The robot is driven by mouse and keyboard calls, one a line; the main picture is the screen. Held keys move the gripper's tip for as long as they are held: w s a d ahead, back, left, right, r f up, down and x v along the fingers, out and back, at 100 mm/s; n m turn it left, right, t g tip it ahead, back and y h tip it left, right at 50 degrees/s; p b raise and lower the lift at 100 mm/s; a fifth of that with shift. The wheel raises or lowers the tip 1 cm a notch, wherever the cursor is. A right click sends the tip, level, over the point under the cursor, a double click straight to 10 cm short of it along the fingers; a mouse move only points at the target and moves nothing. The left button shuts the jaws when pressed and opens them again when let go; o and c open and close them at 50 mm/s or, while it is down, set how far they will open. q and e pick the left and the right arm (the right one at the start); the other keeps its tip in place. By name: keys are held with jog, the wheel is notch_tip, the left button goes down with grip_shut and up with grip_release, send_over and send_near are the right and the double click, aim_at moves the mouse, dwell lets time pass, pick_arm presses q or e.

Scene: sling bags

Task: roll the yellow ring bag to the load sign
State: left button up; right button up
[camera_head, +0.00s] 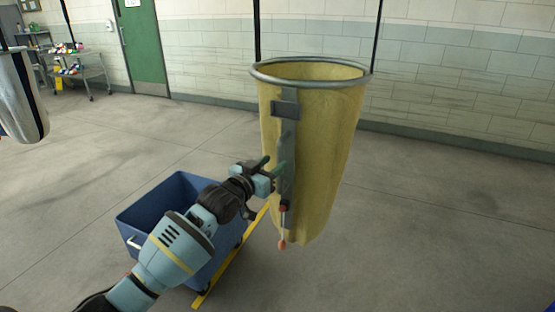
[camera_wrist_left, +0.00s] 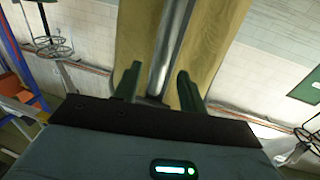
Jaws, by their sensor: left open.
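The yellow ring bag (camera_head: 325,150) hangs upright from dark straps, with a grey metal ring (camera_head: 310,84) around its open top. A grey strip (camera_head: 287,150) runs down its near side, with a red-and-orange pull (camera_head: 282,243) hanging at the lower end. My left gripper (camera_head: 270,170) is at the strip, about mid-height on the bag. In the left wrist view its two green fingers (camera_wrist_left: 158,88) are apart, with the grey strip (camera_wrist_left: 172,45) between or just beyond them; contact cannot be told. I cannot make out a load sign. My right gripper is out of view.
A blue wheeled bin (camera_head: 165,200) stands below my left arm, beside a yellow floor line (camera_head: 232,265). Another hanging bag (camera_head: 22,95) is at the far left. A cart (camera_head: 82,68) and a green door (camera_head: 143,45) are at the back. Floor to the right is clear.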

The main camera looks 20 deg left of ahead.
pick_arm(q)
jog(key=shift+v, duration=0.8)
jog(key=shift+f, duration=0.1)
dwell(0.5)
jog(key=s+d+f+g+y, duration=0.1)
jog(key=s+d+f+g, duration=0.1)
jog(key=s+f, duration=0.9)
jog(key=s+d+f+g, duration=0.2)
jog(key=s+f, duration=0.6)
jog(key=f, duration=0.5)
jog(key=s+f+g+y, duration=0.1)
jog(key=s+f, duration=0.4)
jog(key=s, duration=1)
jog(key=s+f+n+g+y+p, duration=0.1)
jog(key=s+f+g, duration=0.2)
jog(key=s, duration=1.2)
notch_tip(320, 180, down, 3)
jog(key=shift+g+p, duration=0.3)
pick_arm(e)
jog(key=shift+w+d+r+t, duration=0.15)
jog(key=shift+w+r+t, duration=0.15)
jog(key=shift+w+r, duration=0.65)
pick_arm(q)
jog(key=shift+s, duration=0.25)
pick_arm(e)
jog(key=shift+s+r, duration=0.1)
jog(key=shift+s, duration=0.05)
